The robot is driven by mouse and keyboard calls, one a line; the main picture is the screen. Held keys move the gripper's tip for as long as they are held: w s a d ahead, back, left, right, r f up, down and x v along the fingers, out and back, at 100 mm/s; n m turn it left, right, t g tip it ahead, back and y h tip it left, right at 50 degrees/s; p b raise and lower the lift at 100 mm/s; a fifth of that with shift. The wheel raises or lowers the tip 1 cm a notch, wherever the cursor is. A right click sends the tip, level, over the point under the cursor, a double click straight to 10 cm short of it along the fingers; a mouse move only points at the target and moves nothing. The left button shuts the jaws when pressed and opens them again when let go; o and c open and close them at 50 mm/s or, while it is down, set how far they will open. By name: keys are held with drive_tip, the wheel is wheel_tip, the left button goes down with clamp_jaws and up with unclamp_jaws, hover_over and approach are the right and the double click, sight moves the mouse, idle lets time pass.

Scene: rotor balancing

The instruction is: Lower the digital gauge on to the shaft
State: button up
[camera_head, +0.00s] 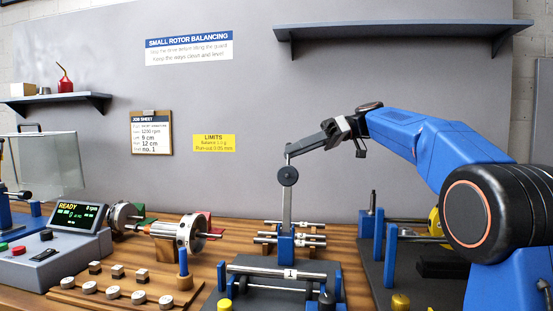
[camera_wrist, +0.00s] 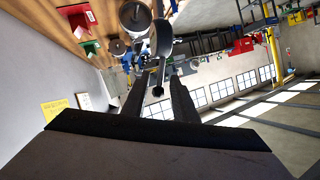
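The gauge stand has a blue base (camera_head: 286,246) and an upright grey post. A dark round body (camera_head: 288,176), apparently the gauge, sits at the post's top, with a thin stem rising above it. It also shows in the wrist view (camera_wrist: 162,38), its stem running between my finger tips. My gripper (camera_head: 292,151) reaches in from the right, its tips at the stem's upper end. In the wrist view, my gripper (camera_wrist: 159,70) has a finger on each side of the stem; contact is unclear. A steel shaft (camera_head: 258,270) with a "1" tag lies level on blue supports, below the gauge.
A control box with a READY display (camera_head: 80,213) stands at the left, beside a rotor (camera_head: 185,231). A wooden board (camera_head: 112,292) holds several small weights. Spare shafts (camera_head: 305,240) lie behind the stand. A dark fixture with blue posts (camera_head: 390,256) stands at the right.

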drive_tip(key=shift+x, duration=3)
clamp_jaws()
